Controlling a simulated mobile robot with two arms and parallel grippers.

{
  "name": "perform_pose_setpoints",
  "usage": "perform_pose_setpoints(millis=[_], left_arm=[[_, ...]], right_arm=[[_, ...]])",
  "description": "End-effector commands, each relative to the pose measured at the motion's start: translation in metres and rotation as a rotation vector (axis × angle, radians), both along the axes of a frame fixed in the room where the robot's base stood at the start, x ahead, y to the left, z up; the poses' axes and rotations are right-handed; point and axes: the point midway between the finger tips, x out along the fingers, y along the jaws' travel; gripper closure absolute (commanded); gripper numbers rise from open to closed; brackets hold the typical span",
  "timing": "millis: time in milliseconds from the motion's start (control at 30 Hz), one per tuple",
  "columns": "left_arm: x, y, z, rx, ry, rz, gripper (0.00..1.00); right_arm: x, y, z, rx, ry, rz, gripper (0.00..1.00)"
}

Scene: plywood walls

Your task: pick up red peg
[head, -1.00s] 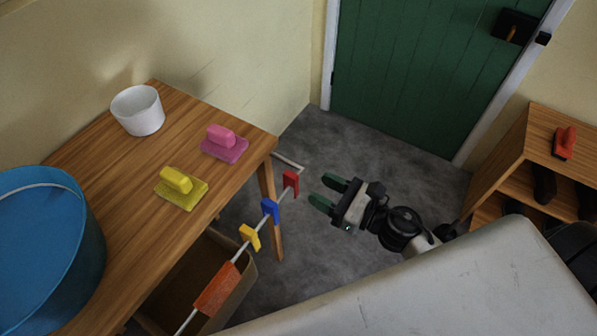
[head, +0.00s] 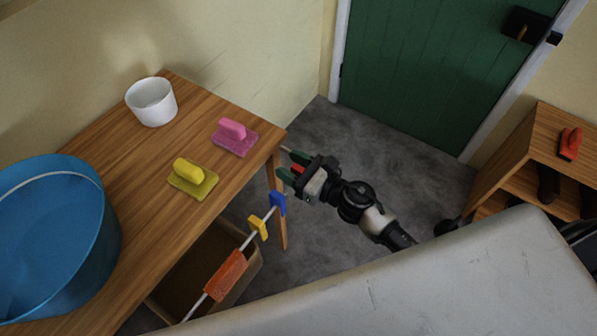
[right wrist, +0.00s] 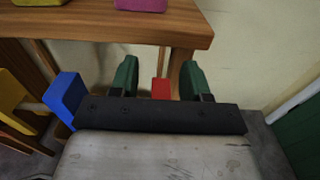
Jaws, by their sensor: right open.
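The red peg (head: 297,168) is on a thin rail beside the table, at the rail's far end. My right gripper (head: 287,163) is open, with its green fingers on either side of the red peg. In the right wrist view the red peg (right wrist: 161,89) shows between the two green fingertips, with a gap on each side; its lower part is hidden by the dark gripper body. My left gripper is not in view.
On the same rail hang a blue peg (head: 278,203), a yellow peg (head: 258,227) and an orange piece (head: 225,275). The wooden table (head: 130,215) holds a blue tub (head: 55,250), a white pot (head: 152,102) and two brushes. A wooden shelf (head: 545,135) stands right.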

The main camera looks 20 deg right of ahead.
Motion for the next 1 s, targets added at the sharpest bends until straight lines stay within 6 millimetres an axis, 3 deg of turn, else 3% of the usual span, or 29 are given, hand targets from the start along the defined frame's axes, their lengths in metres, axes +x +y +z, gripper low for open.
perform_pose_setpoints(millis=[67,367,733,1000], left_arm=[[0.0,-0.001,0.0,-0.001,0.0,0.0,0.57],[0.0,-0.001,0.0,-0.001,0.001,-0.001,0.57],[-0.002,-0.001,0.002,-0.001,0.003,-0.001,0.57],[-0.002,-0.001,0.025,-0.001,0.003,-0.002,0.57]], right_arm=[[0.0,0.0,0.0,0.0,0.0,0.0,0.53],[0.0,0.0,0.0,0.0,0.0,0.0,0.99],[0.0,0.0,0.003,0.0,0.0,0.0,1.0],[0.0,0.0,0.029,0.0,-0.001,0.0,1.0]])
